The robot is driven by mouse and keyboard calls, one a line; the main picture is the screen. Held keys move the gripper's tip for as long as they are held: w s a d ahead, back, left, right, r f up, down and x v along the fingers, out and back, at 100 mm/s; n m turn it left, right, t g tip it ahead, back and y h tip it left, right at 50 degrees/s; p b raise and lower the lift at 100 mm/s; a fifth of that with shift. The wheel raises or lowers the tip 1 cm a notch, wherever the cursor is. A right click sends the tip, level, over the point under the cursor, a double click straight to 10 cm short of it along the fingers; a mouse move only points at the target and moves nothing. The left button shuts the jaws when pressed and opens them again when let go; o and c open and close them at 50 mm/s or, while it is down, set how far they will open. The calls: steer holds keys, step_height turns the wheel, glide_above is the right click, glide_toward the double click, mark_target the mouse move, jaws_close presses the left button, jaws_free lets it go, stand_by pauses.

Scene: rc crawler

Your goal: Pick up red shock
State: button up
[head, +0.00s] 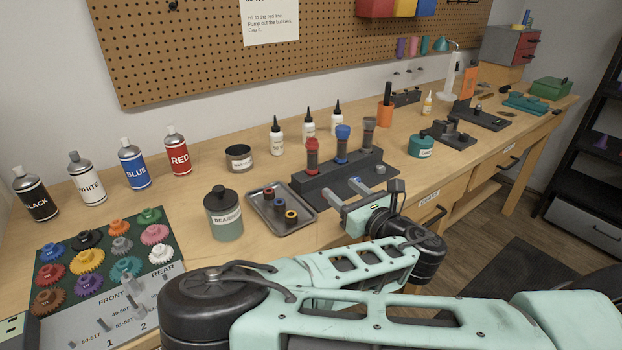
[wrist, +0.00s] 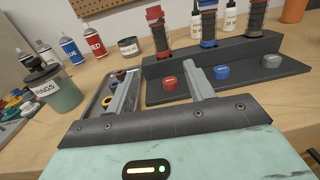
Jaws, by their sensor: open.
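The red shock (head: 312,155) stands upright in the dark stand (head: 330,176), leftmost of three shocks. In the wrist view the red shock (wrist: 158,32) stands upright at the back step of the stand, beyond my fingers. The blue shock (head: 342,143) and a grey shock (head: 368,134) stand to its right. My gripper (head: 358,200) is open and empty in front of the stand. In the wrist view my gripper's fingers (wrist: 162,82) are apart, with a red cap (wrist: 169,83) on the stand's front plate showing between them.
A grey tray (head: 263,222) with small ringed parts lies left of the stand. A labelled bearings jar (head: 222,215) stands left of the tray. White dropper bottles (head: 276,136) stand behind the stand. A blue cap (wrist: 221,72) and a grey cap (wrist: 271,61) sit on the front plate.

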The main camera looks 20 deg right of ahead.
mark_target(316, 165)
steer(key=p+x, duration=0.1)
steer(key=x, duration=0.7)
steer(key=shift+r, duration=0.1)
steer(key=shift+d+p+x, duration=0.2)
steer(key=shift+p+x, duration=0.75)
steer(key=shift+x, duration=1.9)
steer(key=shift+w, duration=0.1)
steer(key=c, duration=1.1)
